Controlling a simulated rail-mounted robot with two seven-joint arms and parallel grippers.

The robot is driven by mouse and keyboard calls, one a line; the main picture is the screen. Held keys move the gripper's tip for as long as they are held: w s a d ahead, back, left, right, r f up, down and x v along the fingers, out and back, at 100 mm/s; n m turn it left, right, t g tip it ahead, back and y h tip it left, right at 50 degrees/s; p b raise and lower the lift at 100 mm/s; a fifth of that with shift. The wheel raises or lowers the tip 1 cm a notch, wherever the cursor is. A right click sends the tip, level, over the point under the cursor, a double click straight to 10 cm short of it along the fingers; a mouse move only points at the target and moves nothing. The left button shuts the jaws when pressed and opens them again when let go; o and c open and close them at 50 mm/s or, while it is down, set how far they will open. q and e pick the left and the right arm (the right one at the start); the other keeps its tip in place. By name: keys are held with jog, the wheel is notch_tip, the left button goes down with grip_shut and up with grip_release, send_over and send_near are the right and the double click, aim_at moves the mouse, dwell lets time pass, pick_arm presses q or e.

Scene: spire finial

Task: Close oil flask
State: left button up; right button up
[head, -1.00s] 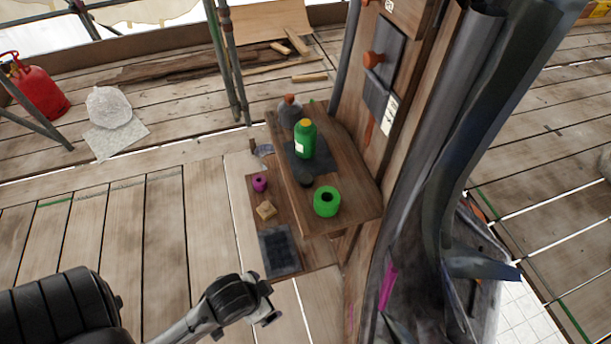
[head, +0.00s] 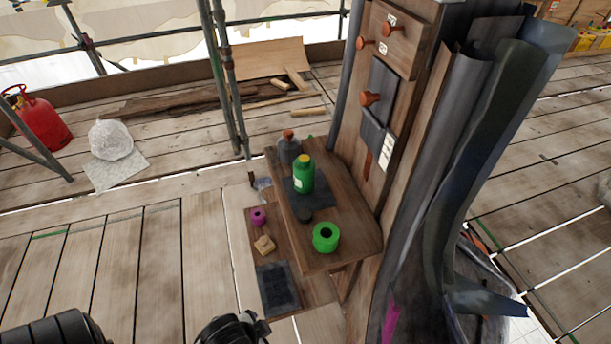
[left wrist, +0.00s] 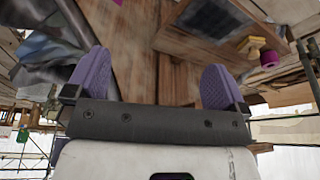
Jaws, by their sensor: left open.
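A green bottle with a yellow top (head: 304,175) stands upright on a small wooden shelf (head: 350,218). Behind it stands a grey flask with a reddish-brown top (head: 288,148). I cannot tell which is the oil flask, or whether either is closed. A small dark round piece (head: 305,215) lies in front of the green bottle; it may be a cap. My left gripper shows in the left wrist view (left wrist: 155,82), its purple fingers spread and nothing between them. In the head view my left arm is at the bottom edge, well below the shelf. My right gripper is not in view.
A green ring-shaped roll (head: 326,237) sits at the shelf's near edge. A lower board (head: 262,248) holds a magenta roll (head: 258,216), a yellow block (head: 265,244) and a dark mat (head: 278,288). A wooden post (head: 425,75) rises right of the shelf.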

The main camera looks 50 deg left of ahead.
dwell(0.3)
pick_arm(q)
jog(key=c, duration=0.6)
